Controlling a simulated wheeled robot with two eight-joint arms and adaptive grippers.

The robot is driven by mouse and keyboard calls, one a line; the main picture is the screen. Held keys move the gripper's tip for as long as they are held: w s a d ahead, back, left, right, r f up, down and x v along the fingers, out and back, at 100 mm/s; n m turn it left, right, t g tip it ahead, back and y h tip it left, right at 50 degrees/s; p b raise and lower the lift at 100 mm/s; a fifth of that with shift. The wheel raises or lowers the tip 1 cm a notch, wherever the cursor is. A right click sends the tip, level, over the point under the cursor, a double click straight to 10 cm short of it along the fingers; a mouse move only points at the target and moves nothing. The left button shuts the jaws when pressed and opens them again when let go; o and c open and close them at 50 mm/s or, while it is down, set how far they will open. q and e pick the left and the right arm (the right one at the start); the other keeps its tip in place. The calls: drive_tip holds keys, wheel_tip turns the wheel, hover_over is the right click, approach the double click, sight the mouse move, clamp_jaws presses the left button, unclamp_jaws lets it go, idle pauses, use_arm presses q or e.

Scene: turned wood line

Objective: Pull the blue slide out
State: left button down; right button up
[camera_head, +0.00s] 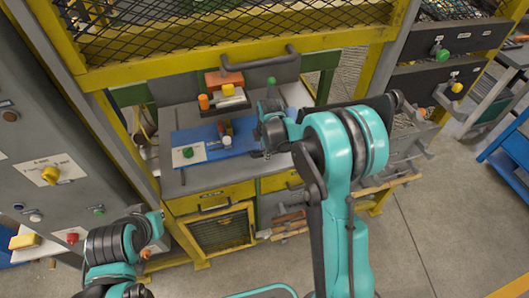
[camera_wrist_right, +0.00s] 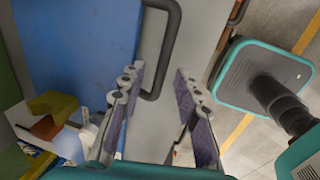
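The blue slide (camera_head: 216,134) is a flat blue plate on the grey machine bed. It fills the upper left of the right wrist view (camera_wrist_right: 75,50). A dark U-shaped handle (camera_wrist_right: 176,45) stands along a pale grey strip beside the blue surface. My right gripper (camera_head: 272,132) is at the right end of the slide. In the wrist view its two fingers (camera_wrist_right: 158,76) are apart, with the handle's lower end showing between them; I cannot tell whether they touch it. My left gripper (camera_head: 150,218) is low at the left, away from the slide, and its fingers are unclear.
A white plate with a green knob (camera_head: 188,152) and small coloured parts sit on the slide. An orange block (camera_head: 223,80) is behind it. A yellow mesh guard (camera_head: 230,40) hangs above the bed. A grey control cabinet (camera_head: 50,130) stands left.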

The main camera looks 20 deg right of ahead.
drive_tip(key=shift+f, duration=0.35)
clamp_jaws()
drive_tip(key=shift+s, duration=0.25)
drive_tip(key=s, duration=2.4)
drive_tip(key=shift+s+d+b, duration=0.35)
drive_tip(key=shift+s+d, duration=0.05)
